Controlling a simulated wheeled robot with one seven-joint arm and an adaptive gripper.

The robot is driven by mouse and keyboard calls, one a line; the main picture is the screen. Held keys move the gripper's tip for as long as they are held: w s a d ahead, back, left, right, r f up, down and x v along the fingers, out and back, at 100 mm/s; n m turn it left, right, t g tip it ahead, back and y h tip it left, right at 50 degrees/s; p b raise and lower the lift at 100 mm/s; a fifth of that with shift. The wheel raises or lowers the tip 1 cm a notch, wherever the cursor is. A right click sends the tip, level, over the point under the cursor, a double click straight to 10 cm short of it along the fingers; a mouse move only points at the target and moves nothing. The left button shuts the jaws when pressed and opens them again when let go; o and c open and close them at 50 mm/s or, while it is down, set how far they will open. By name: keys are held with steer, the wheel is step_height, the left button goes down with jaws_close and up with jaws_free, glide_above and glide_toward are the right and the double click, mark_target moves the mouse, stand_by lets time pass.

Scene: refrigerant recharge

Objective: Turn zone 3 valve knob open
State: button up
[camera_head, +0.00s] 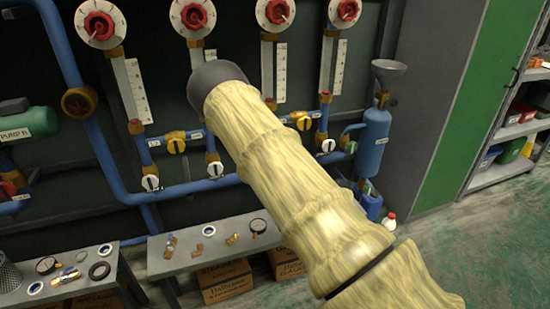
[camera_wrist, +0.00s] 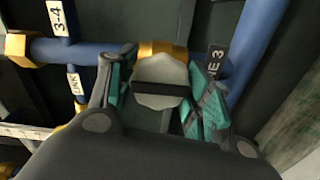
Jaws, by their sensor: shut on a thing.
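In the wrist view, the zone 3 valve knob (camera_wrist: 158,70) is a pale, many-sided disc with a dark bar lying across it. A brass fitting (camera_wrist: 160,48) sits behind it, and a dark tag ending in "NE 3" (camera_wrist: 215,62) is just to its right. My gripper (camera_wrist: 158,90) has its teal-padded fingers on the left and right sides of the knob and is shut on it. In the head view, my arm covers both the knob and my gripper.
White knobs (camera_head: 150,183) and yellow-handled valves (camera_head: 176,145) line the blue pipes. Red-centred gauges (camera_head: 100,25) are above. A bench (camera_head: 180,262) with small fittings stands below, and a blue cylinder (camera_head: 373,140) with a funnel is at the right. Floor is clear at lower right.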

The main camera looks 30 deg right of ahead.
steer(key=o, duration=1)
steer(key=shift+o, duration=0.2)
steer(key=v, duration=1.2)
steer(key=shift+f, duration=0.1)
